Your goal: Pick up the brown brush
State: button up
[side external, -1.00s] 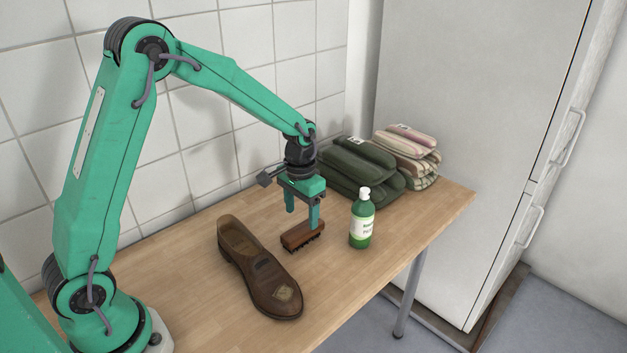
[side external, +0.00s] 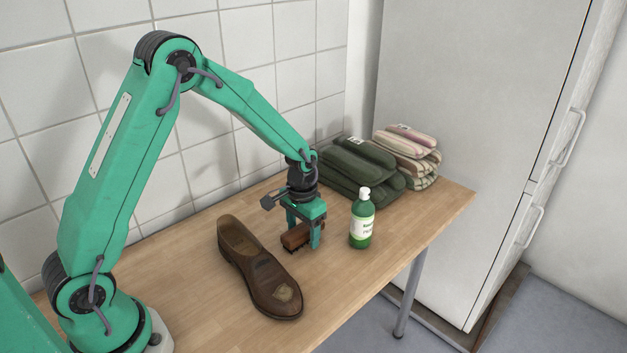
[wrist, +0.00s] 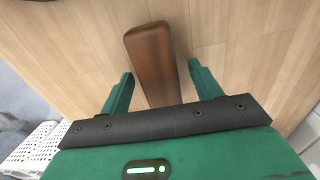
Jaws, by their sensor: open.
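The brown brush (side external: 296,236) lies on the wooden table between the shoe and the green bottle, bristles down. In the wrist view the brush (wrist: 152,60) runs lengthwise between the two fingers, with a gap on each side. My gripper (side external: 304,233) is open and lowered over the brush, one finger on its near right side and the other behind it. The same gripper shows in the wrist view (wrist: 158,84), its fingers straddling the near end of the brush. The bristles are mostly hidden.
A brown shoe (side external: 262,268) lies close to the left of the brush. A green bottle (side external: 361,222) with a white cap stands to the right. Folded dark green cloths (side external: 357,168) and striped cloths (side external: 408,152) lie at the back. A tiled wall runs behind the table (side external: 410,225).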

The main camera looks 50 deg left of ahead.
aim_at(303, 227)
jog(key=shift+c, duration=0.4)
jog(key=c, duration=1.1)
jog(key=shift+r, duration=0.15)
jog(key=shift+r, duration=0.45)
notch_tip(303, 227, up, 3)
jog(key=shift+r, duration=0.15)
jog(key=s+d+r, duration=0.5)
jog(key=d+r, duration=0.1)
jog(key=d, duration=0.4)
jog(key=shift+s+r, duration=0.3)
jog(key=shift+s, duration=0.1)
